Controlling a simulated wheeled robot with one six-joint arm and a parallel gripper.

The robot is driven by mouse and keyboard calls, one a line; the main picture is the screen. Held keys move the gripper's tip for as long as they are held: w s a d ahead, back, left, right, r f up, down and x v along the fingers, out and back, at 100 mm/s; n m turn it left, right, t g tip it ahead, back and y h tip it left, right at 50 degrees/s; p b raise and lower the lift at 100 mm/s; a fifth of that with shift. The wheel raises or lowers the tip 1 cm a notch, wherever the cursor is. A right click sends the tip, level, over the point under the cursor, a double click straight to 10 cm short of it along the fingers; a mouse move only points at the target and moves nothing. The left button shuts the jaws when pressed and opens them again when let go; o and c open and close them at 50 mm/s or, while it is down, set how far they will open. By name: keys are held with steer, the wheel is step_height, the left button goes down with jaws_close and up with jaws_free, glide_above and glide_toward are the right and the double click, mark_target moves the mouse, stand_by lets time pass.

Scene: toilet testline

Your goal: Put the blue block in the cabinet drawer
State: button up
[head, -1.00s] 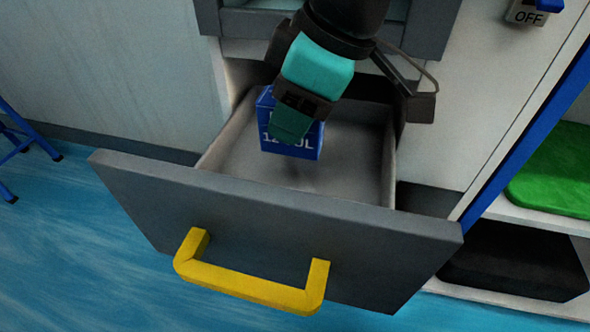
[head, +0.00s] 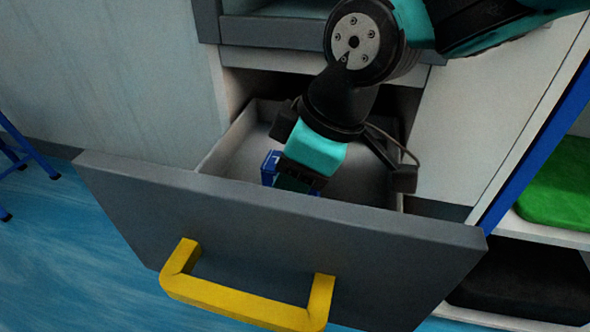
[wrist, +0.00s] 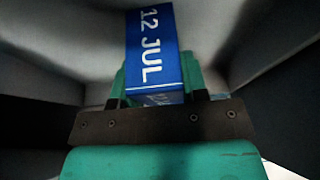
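The blue block (head: 268,167) with white "12 JUL" lettering is inside the open cabinet drawer (head: 270,215), low behind the drawer's grey front. My gripper (head: 292,182) reaches down into the drawer and partly hides the block in the head view. In the wrist view the block (wrist: 153,48) sits between the two teal fingers, which appear closed on its sides. The drawer front hides the block's lower part, so I cannot tell whether it touches the drawer floor. The drawer has a yellow handle (head: 245,300).
The grey cabinet frame (head: 300,32) is just above and behind the drawer. At the right, a shelf holds a green item (head: 560,185) and a black box (head: 525,285). Blue stool legs (head: 25,150) stand at the far left. The drawer's right part looks empty.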

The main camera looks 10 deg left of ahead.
steer(key=o, duration=0.4)
steer(key=shift+o, duration=0.2)
steer(key=w+p+v, duration=0.1)
steer(key=p+v, duration=0.4)
steer(key=v, duration=0.7)
steer(key=s+d+f+m, duration=0.2)
steer(key=s+d+m, duration=0.2)
steer(key=d, duration=0.3)
steer(key=s+d+f+m, duration=0.3)
steer(key=s+d+m, duration=0.1)
steer(key=d, duration=0.3)
steer(key=shift+d+m+g, duration=0.25)
steer(key=shift+m+g, duration=0.05)
steer(key=shift+m, duration=0.4)
